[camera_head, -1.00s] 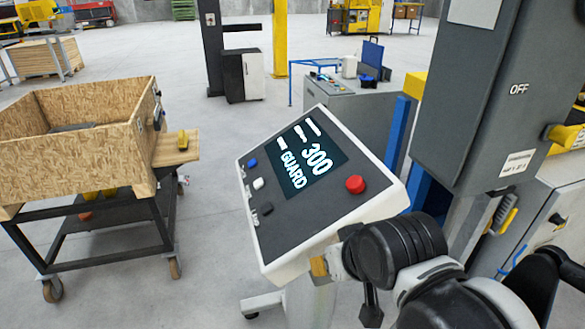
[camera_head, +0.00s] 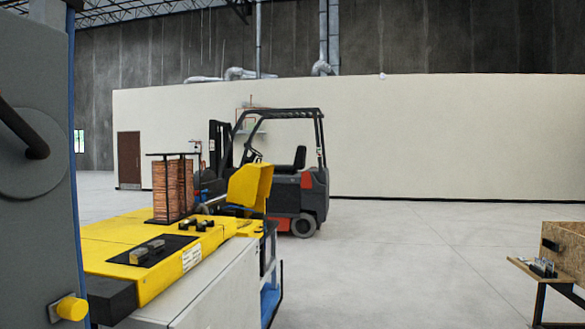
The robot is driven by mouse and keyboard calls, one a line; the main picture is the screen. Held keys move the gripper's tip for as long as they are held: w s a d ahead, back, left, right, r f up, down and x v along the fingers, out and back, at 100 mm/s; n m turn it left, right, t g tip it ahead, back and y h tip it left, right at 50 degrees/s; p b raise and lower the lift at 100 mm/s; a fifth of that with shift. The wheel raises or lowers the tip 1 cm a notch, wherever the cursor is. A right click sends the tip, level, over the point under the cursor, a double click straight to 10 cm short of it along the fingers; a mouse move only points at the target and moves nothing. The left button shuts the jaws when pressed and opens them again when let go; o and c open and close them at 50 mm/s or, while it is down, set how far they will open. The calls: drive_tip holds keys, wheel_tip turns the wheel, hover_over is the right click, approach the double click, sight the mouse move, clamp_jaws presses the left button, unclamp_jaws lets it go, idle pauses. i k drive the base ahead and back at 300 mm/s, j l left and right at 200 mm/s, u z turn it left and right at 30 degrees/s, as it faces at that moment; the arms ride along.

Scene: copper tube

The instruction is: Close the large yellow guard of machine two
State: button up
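A machine with a yellow top (camera_head: 115,240) and pale grey side panels (camera_head: 215,290) stands at the left. An upright yellow cover (camera_head: 250,186) rises at its far end; it may be the large guard, but I cannot tell for sure. A small black panel (camera_head: 153,250) with grey parts lies on the yellow top, with a white label (camera_head: 192,257) beside it. No number marks which machine this is. My gripper and arm are not in view.
A grey cabinet (camera_head: 35,200) with a yellow knob (camera_head: 72,308) fills the left edge, close by. Copper-coloured stacks (camera_head: 172,188) stand behind the machine. A forklift (camera_head: 297,190) is parked beyond. A wooden crate (camera_head: 567,248) stands at right. The floor (camera_head: 410,265) between is clear.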

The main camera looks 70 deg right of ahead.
sight(251, 180)
drive_tip(key=i+l+z, duration=0.4)
drive_tip(key=l, duration=0.75)
drive_tip(key=i+l+z, duration=0.45)
drive_tip(key=l, duration=0.6)
drive_tip(key=i+l+z, duration=0.4)
drive_tip(key=i+l, duration=0.25)
drive_tip(key=l, duration=0.2)
drive_tip(key=i+l+z, duration=0.4)
drive_tip(key=i+l, duration=0.25)
drive_tip(key=i, duration=0.1)
